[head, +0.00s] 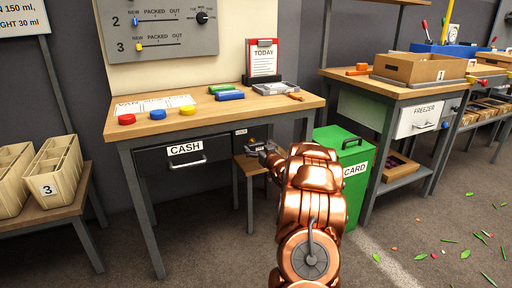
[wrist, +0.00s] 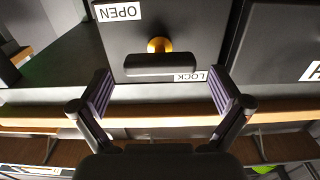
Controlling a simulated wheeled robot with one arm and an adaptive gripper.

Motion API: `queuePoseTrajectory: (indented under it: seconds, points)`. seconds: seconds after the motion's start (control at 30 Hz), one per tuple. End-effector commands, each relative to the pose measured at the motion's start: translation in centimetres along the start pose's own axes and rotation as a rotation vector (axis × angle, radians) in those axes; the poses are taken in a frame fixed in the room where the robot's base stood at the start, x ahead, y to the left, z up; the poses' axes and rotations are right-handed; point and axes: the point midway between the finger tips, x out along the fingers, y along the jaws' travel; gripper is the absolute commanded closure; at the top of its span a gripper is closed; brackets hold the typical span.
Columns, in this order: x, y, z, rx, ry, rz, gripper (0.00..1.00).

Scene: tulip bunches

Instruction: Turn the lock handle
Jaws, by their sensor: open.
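The lock handle (wrist: 160,66) is a dark horizontal bar with a brass hub (wrist: 159,45) behind it, on a dark panel (wrist: 205,35). An upside-down OPEN label (wrist: 119,12) is at the panel's upper left and a LOCK label (wrist: 190,76) at its lower right, near the bar's right end. My gripper (wrist: 161,84) is open and empty. Its two fingers stand left and right of the bar, apart from it.
A wooden desk (head: 225,110) is above, with a CASH drawer (head: 180,165) to the left. A green bin (head: 352,150) marked CARD stands close to the right of my arm. A small wooden stool (head: 248,168) is under the desk. The floor at front left is clear.

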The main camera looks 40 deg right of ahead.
Motion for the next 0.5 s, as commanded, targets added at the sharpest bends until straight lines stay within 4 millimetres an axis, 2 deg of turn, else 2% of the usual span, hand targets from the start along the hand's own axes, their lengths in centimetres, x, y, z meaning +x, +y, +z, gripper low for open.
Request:
queuePoseTrajectory:
  seconds: [0.2,0.5]
  points:
    - [1.8,0.0,-0.1,-0.003,0.003,-0.001,0.00]
    - [2.4,0.0,-0.1,0.000,0.000,0.000,0.00]
